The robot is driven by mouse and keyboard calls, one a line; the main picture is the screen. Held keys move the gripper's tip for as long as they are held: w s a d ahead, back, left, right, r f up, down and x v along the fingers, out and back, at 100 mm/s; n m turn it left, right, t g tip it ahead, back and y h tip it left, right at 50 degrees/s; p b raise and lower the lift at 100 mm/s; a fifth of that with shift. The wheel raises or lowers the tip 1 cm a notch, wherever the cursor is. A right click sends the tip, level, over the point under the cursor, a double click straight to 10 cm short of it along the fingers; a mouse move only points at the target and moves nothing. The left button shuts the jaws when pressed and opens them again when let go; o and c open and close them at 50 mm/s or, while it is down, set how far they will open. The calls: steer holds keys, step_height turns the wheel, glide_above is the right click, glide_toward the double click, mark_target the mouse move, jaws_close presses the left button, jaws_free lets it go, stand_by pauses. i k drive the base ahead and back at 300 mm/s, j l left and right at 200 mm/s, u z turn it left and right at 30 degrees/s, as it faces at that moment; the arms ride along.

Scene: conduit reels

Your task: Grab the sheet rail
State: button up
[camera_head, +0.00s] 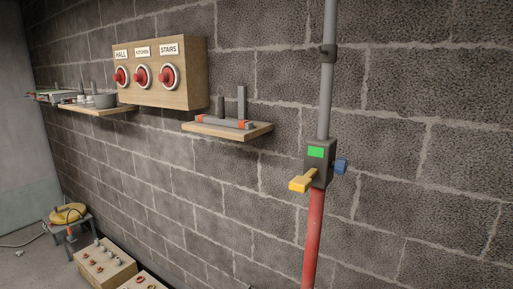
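A small wooden wall shelf (262,134) is fixed to the block wall in the middle of the view. A grey bar with orange ends (222,122) lies along it and looks most like the sheet rail, though no label confirms this. A short dark post (221,106) and a taller grey post (242,102) stand upright behind the bar. My gripper is not in view.
A vertical grey conduit (326,95) runs into a switch box with a yellow lever (302,182), above a red pipe (313,240). A wooden panel with red knobs (190,90) hangs left of the shelf. Boxes (112,268) and a yellow reel (68,213) are below left.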

mark_target(246, 124)
steer(key=i+j, duration=0.15)
steer(key=j, duration=0.3)
steer(key=i+j+z, duration=0.1)
steer(key=j, duration=0.3)
steer(key=i+j, duration=0.1)
steer(key=j, duration=0.35)
steer(key=i+z, duration=0.05)
